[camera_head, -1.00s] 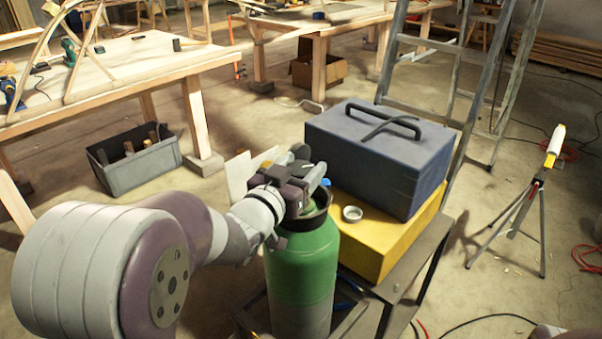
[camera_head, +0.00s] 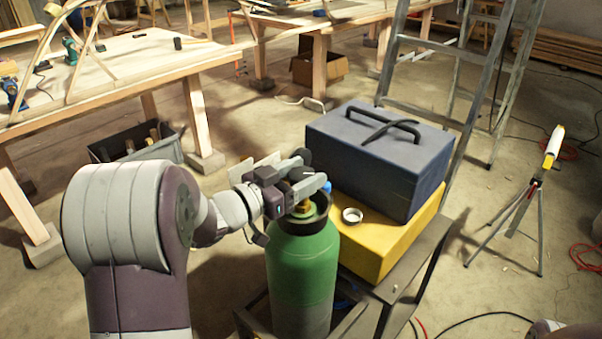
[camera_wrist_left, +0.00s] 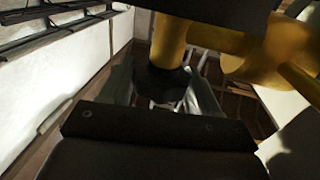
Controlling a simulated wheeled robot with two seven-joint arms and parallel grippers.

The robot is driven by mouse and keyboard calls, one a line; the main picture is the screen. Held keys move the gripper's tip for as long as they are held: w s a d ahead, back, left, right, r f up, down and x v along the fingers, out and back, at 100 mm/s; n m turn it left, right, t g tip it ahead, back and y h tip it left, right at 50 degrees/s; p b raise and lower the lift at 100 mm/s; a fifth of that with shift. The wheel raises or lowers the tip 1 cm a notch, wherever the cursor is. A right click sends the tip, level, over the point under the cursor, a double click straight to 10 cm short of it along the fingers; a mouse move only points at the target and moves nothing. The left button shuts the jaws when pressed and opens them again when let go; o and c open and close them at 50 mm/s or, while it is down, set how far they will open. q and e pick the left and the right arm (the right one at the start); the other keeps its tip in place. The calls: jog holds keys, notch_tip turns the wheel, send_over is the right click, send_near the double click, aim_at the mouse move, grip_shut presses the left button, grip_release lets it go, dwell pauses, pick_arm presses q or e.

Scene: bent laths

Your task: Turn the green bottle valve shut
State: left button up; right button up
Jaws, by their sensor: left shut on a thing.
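The green bottle (camera_head: 302,275) stands upright in a dark metal frame, with a dark collar around its top. Its brass valve (camera_head: 303,206) rises inside the collar, and the brass body shows large in the left wrist view (camera_wrist_left: 245,52). My left gripper (camera_head: 312,174) is at the top of the valve, its fingers on either side of it. In the left wrist view, the fingers close on a dark knob (camera_wrist_left: 160,82), which looks like the valve's handwheel. The fingers partly hide the handwheel in the head view. My right gripper is out of view.
A stepladder (camera_head: 470,90) and tripod (camera_head: 525,210) stand right. A grey crate (camera_head: 165,148) lies behind my left arm.

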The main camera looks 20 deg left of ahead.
pick_arm(q)
jog(key=shift+r, duration=0.2)
jog(key=o, duration=0.9)
jog(key=shift+o, duration=0.2)
jog(key=shift+w+f, duration=0.1)
jog(key=v, duration=1.2)
jog(key=shift+s+b, duration=0.3)
jog(key=shift+b, duration=0.1)
jog(key=shift+a, duration=0.1)
